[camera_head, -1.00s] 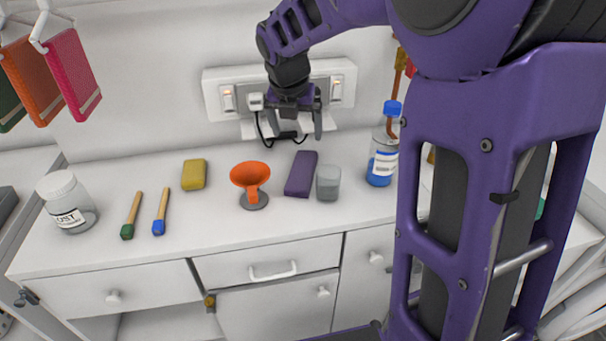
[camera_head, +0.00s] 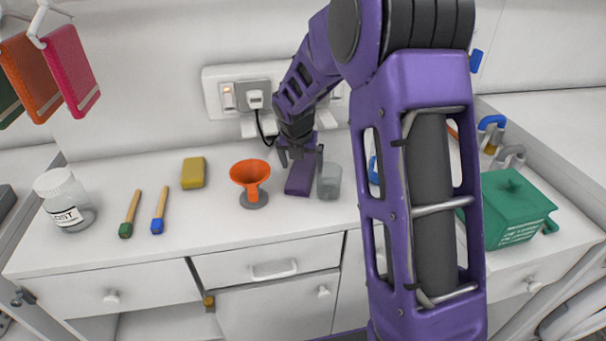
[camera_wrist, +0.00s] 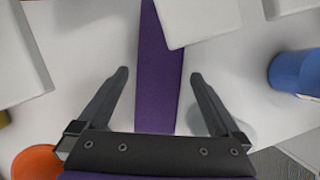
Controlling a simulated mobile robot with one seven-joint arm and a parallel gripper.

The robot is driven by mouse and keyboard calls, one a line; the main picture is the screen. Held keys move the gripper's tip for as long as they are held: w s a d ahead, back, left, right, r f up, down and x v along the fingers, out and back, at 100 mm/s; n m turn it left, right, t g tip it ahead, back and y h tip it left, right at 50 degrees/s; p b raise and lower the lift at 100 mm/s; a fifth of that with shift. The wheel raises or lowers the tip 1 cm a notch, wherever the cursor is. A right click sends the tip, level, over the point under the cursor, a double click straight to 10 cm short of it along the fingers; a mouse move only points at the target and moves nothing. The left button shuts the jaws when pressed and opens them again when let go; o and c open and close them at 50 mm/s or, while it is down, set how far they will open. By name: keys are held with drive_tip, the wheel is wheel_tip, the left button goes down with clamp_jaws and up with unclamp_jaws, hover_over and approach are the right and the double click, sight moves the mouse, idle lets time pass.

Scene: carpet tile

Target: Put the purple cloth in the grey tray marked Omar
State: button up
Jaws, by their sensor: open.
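The purple cloth (camera_head: 300,180) is a folded block lying on the white counter between the orange funnel and a small clear cup. In the wrist view the purple cloth (camera_wrist: 158,85) runs between the two fingers, with a gap on each side. My gripper (camera_head: 299,156) is open just above the cloth's far end and covers part of it. Its fingers also show in the wrist view (camera_wrist: 158,74). I see no grey tray marked Omar in these frames.
An orange funnel (camera_head: 250,180) stands left of the cloth, and a clear cup (camera_head: 329,181) stands close on its right. A yellow block (camera_head: 193,172), two brushes and a jar (camera_head: 66,200) are further left. A green box (camera_head: 512,207) is at right. A wall socket (camera_head: 228,95) with a plug is behind.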

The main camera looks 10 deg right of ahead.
drive_tip(key=shift+w+d+f, duration=0.1)
drive_tip(key=shift+w+f, duration=0.15)
drive_tip(key=shift+f, duration=0.35)
drive_tip(key=c, duration=1.5)
drive_tip(key=shift+r, duration=0.2)
